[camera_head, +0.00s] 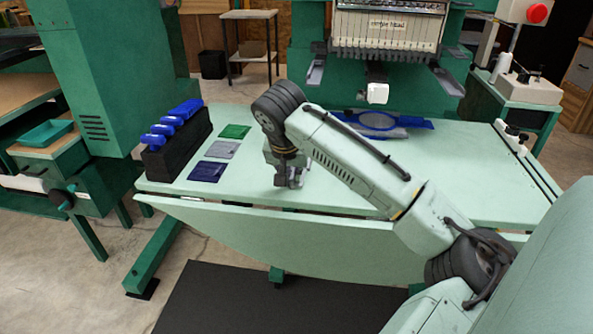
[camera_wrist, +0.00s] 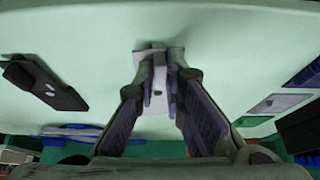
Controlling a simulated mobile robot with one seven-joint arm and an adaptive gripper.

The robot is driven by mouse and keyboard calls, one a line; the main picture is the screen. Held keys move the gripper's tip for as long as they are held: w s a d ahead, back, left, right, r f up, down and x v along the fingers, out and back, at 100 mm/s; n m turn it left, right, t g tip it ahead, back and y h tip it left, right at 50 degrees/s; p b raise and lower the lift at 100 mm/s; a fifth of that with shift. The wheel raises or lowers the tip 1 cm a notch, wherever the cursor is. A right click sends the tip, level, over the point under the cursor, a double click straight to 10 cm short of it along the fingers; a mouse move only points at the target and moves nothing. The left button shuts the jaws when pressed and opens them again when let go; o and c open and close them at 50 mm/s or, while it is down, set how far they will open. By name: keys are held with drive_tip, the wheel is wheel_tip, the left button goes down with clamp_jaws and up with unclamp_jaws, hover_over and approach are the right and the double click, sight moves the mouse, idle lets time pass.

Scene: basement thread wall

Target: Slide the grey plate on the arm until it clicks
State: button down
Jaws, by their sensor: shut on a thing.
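My gripper (camera_wrist: 160,70) is shut on a small pale grey plate (camera_wrist: 183,102), which shows between and behind the fingers in the wrist view. A dark spot shows on it; the fingers hide part of it. In the head view my gripper (camera_head: 290,180) points down over the front middle of the pale green table, and the plate is hard to make out there. A blue hoop (camera_head: 380,120) with grey material lies at the back, below the machine head (camera_head: 389,27), clear of my gripper. I cannot tell which part is the arm that takes the plate.
Green (camera_head: 234,131), grey (camera_head: 222,149) and dark blue (camera_head: 207,171) flat pieces lie at the table's left. A black rack (camera_head: 177,150) with several blue handles stands beside them. The table (camera_head: 440,185) is mostly bare at the right. A black fitting (camera_wrist: 43,85) is left in the wrist view.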

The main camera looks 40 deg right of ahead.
wheel_tip(320, 180, up, 5)
drive_tip(key=p, duration=0.4)
idle(0.5)
